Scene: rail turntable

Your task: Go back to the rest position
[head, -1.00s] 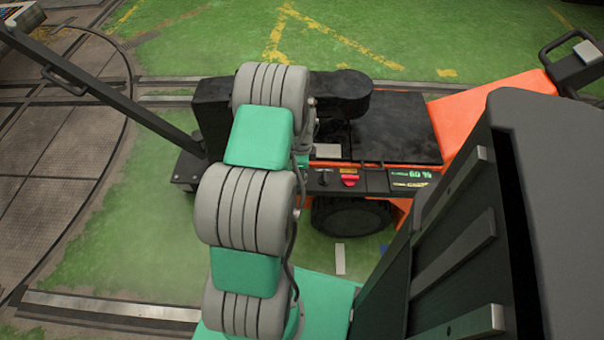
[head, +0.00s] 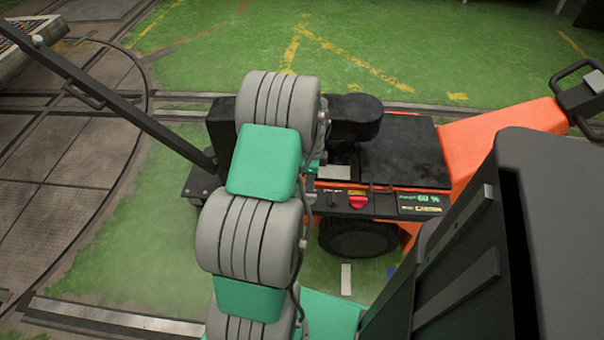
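My arm, with grey ribbed joints and green links, rises through the middle of the head view. My gripper cannot be made out; the arm's far end is hidden behind its own joints or merges with the dark parts beyond. Beyond the arm stands an orange and black vehicle (head: 462,158). Its front panel has a red knob (head: 358,201) and a lit display (head: 424,198) reading 60 %. The arm's upper links stand in front of the panel's left part. I see nothing held.
A long black bar with a handle (head: 85,94) slants from the vehicle's left end to the upper left. A round metal turntable plate (head: 70,160) lies at left, with rails (head: 120,318) in the floor. The green floor (head: 420,45) behind the vehicle is open.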

